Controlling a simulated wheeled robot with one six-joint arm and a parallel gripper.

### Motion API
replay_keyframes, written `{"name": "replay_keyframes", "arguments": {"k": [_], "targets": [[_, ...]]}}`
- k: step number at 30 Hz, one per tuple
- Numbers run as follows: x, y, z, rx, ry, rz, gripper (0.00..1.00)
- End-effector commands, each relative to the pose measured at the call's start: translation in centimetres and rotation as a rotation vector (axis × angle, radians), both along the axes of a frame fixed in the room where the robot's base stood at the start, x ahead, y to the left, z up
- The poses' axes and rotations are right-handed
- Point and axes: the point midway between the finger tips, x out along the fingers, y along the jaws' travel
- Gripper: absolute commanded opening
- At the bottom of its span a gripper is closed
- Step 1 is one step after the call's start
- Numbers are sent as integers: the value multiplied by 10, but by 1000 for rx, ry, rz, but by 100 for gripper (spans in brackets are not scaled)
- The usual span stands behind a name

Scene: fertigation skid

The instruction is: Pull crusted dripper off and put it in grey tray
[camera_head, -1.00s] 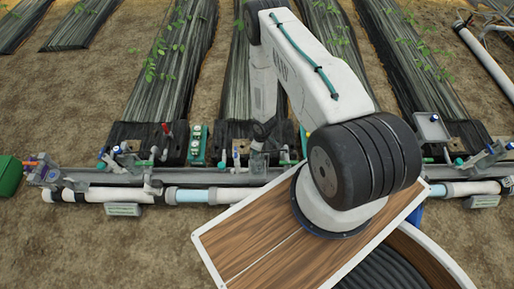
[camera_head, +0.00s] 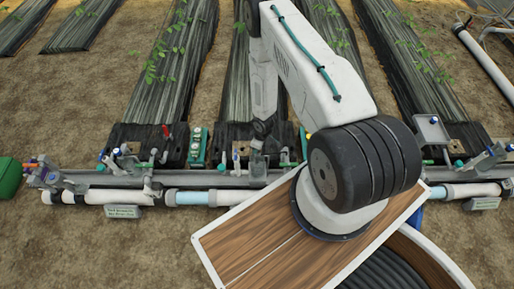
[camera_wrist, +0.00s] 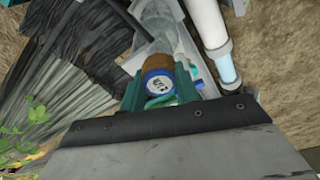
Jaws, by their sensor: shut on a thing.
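My gripper (camera_wrist: 166,98) sits low at the middle of the pipe row, seen small in the head view (camera_head: 261,143). In the wrist view a brown, crusted-looking round dripper (camera_wrist: 155,63) with a blue-and-white face lies between teal-green pieces, and the gripper is shut on it. The dripper is close to the grey pipework behind it; I cannot tell whether it is still attached. In the head view the arm hides much of that spot. A pale grey square tray (camera_head: 432,128) stands at the right end of the row.
A long grey pipe rail (camera_head: 110,180) with valves and fittings runs across. A teal stand (camera_head: 197,147) is left of the gripper. A white-edged wooden board (camera_head: 245,247) lies nearer, below my arm. Black-covered plant beds (camera_head: 165,70) stretch behind.

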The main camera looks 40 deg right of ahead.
Motion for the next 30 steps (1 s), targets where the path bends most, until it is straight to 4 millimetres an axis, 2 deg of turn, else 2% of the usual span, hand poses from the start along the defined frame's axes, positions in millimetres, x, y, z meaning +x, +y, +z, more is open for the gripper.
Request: {"name": "replay_keyframes", "arguments": {"k": [8,21,30], "targets": [[0,0,2,0,0,0,4],[1,0,56,0,-1,1,4],[0,0,60,0,0,0,4]]}}
